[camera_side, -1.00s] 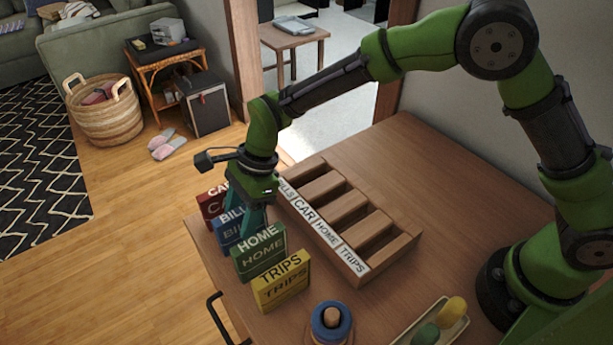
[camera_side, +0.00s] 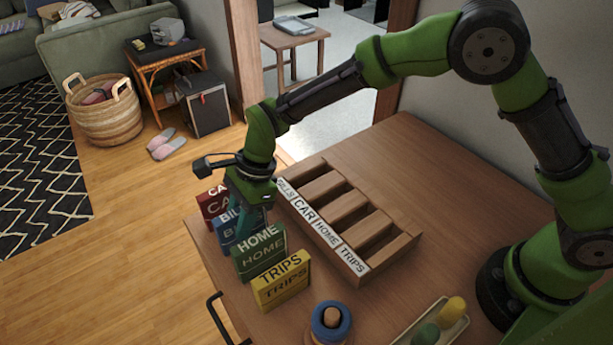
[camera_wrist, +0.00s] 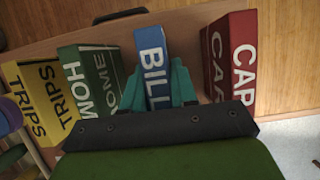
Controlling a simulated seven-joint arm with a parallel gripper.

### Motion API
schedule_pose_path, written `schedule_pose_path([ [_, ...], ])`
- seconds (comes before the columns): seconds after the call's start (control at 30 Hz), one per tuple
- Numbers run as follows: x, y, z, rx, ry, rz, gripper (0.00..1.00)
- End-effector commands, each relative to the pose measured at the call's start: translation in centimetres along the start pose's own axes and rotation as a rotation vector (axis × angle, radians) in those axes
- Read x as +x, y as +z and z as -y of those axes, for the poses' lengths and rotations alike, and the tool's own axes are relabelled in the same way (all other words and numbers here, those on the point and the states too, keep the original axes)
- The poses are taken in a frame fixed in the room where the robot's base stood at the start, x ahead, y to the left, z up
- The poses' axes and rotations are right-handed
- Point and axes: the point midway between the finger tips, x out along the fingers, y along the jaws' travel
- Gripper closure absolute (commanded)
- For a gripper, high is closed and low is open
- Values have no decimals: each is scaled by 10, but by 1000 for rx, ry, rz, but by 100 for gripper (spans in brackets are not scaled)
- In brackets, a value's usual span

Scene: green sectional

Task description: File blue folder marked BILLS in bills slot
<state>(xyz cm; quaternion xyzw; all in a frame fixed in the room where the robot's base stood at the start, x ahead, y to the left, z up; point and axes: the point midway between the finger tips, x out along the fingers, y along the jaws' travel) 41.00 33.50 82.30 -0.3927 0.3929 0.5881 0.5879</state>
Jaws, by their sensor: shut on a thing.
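The blue folder marked BILLS (camera_side: 229,222) stands upright in a row on the table, between the red CAR folder (camera_side: 212,203) and the green HOME folder (camera_side: 260,252). My gripper (camera_side: 250,213) is lowered over the row and shut on the blue folder. In the wrist view the blue folder (camera_wrist: 152,60) sits between my teal fingers (camera_wrist: 158,85). The wooden sorter (camera_side: 350,215) lies to the right, with slots labelled BILLS, CAR, HOME and TRIPS. Its BILLS label (camera_side: 286,189) is at the far end, and my gripper partly hides the area in front of it.
The yellow TRIPS folder (camera_side: 281,280) stands at the near end of the row. A blue ringed object (camera_side: 331,322) and a tray with yellow and green pieces (camera_side: 440,322) are near the front. The table behind the sorter (camera_side: 440,170) is clear.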

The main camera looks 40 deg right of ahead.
Motion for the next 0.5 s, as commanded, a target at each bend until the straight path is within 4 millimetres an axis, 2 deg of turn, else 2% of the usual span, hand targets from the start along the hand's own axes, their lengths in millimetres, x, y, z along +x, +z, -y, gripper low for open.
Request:
schedule_pose_path([
  [0.5, -82, 33, 1, -1, -4, 1, 100],
])
